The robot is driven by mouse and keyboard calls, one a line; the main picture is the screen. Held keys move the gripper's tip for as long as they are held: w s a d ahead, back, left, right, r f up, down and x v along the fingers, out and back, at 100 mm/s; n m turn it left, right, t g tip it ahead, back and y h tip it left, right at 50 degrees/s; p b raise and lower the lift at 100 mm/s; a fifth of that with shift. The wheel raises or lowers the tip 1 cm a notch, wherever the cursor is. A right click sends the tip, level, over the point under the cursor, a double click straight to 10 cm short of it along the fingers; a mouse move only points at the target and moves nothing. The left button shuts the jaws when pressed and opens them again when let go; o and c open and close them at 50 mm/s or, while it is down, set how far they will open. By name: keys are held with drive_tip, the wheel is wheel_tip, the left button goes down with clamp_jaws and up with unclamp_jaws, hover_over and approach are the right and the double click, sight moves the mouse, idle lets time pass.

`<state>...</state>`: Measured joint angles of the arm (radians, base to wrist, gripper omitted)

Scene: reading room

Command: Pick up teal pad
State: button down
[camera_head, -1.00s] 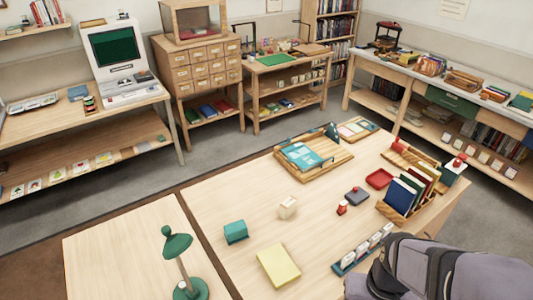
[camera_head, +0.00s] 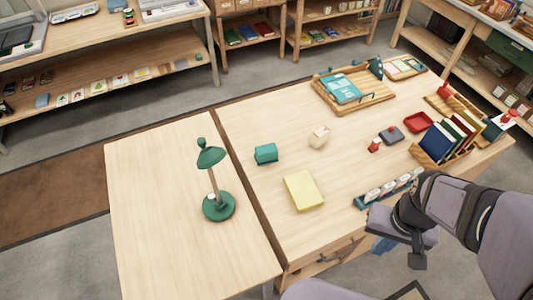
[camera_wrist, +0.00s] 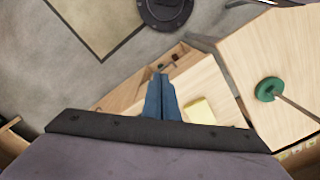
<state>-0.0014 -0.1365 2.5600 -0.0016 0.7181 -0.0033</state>
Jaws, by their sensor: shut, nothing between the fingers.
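No thing is plainly marked as the teal pad. A small teal block (camera_head: 266,153) stands on the near table, left of a cream block (camera_head: 319,137). A flat teal item (camera_head: 341,88) lies in a wooden tray (camera_head: 376,101) at the table's back. I cannot tell which is the pad. My gripper (camera_head: 383,243) is low at the table's front edge, away from both. In the wrist view its blue fingers (camera_wrist: 160,82) are together and empty, in front of the table's wooden front. Neither teal thing is clearly visible in that view.
A yellow pad (camera_head: 304,190), a blue rack (camera_head: 388,188), a red tray (camera_head: 418,122), a dark pad (camera_head: 391,135) and a book rack (camera_head: 446,157) stand on the table. A green lamp (camera_head: 218,206) stands on the adjoining left table. Table space around the teal block is clear.

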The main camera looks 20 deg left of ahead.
idle(0.4)
drive_tip(key=shift+c, duration=1.4)
unclamp_jaws()
